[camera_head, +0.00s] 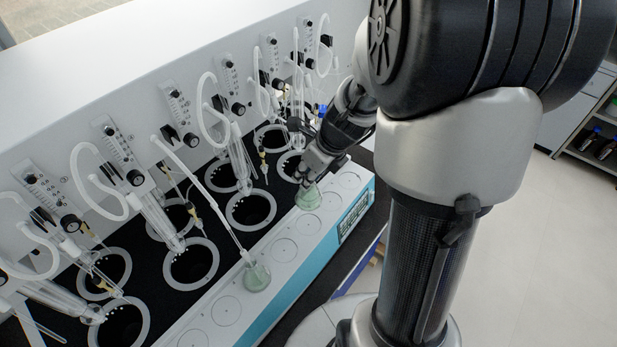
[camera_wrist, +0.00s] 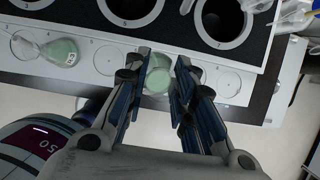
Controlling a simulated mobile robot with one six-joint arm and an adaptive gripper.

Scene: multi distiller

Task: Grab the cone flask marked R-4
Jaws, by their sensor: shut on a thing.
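A clear cone flask with pale green liquid (camera_head: 308,198) stands on the white front ledge of the distiller, directly below my gripper (camera_head: 314,176). In the wrist view, my gripper (camera_wrist: 160,66) has its two fingers on either side of this flask (camera_wrist: 158,80) and is shut on it. Its marking is not readable; the fingers hide part of it. A second green cone flask (camera_head: 256,277) stands on the same ledge, nearer the lower left, with a thin glass tube reaching to its mouth. It also shows in the wrist view (camera_wrist: 60,52), with a small label too blurred to read.
The white ledge (camera_head: 226,311) has a row of marked circles, several of them empty. Behind it are dark round wells (camera_head: 191,264) with glass tubes and hoses above them. The floor at the right (camera_head: 560,260) is clear.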

